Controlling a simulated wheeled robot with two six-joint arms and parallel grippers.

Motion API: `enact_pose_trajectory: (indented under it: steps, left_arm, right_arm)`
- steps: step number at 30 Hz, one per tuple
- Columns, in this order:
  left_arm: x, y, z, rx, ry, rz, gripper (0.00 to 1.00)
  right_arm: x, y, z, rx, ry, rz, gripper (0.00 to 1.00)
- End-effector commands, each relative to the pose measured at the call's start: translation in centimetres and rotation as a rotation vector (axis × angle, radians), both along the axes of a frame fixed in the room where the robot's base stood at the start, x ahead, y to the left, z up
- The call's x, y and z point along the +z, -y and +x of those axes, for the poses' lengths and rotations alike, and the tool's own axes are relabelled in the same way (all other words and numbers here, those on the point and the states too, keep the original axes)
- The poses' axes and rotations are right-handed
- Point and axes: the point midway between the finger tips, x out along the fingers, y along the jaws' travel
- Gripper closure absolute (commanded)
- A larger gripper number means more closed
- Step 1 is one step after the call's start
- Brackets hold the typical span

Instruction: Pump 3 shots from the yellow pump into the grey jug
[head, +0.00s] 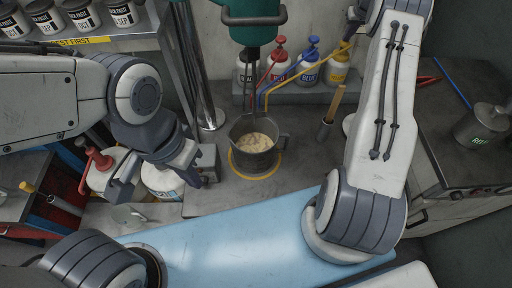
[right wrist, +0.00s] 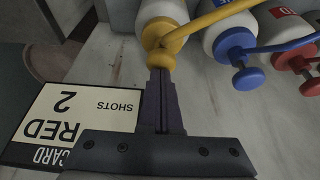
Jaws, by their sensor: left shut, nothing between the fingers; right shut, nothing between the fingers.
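The yellow pump (head: 339,72) is a white bottle with a yellow head and a long yellow spout, at the right end of the pump row in the head view. Its yellow head (right wrist: 160,40) shows in the right wrist view. My right gripper (right wrist: 160,76) is shut and empty, its fingertips at the yellow head; I cannot tell whether they touch. In the head view it is not clearly seen. The grey jug (head: 280,146) stands upright within a yellow ring, holding a pale lumpy mass. My left gripper (head: 118,190) is shut and empty, left of the jug.
A red pump (head: 276,68) and a blue pump (head: 309,70) stand beside the yellow one. A green machine (head: 252,28) hangs over the jug. A card (right wrist: 75,120) reads RED, 2 SHOTS. A wooden-handled tool (head: 334,105) stands right of the jug.

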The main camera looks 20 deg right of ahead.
Motion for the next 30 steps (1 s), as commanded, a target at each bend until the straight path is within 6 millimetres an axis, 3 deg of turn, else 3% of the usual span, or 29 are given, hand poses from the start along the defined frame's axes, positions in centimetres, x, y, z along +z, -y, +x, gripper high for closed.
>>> enact_pose_trajectory:
  steps: [5, 19, 30]
  left_arm:
    - [0.2, 0.0, 0.0, 0.0, 0.0, 0.0, 1.0]
    - [2.4, 0.0, 0.0, 0.0, 0.0, 0.0, 1.0]
    - [2.4, 0.0, 0.0, 0.0, 0.0, 0.0, 1.0]
  right_arm:
    - [-0.3, -0.1, -0.2, 0.0, -0.01, 0.006, 1.0]
    - [2.6, -0.1, -0.1, 0.001, -0.007, 0.004, 1.0]
    - [2.8, -0.1, -0.1, 0.0, -0.005, 0.002, 1.0]
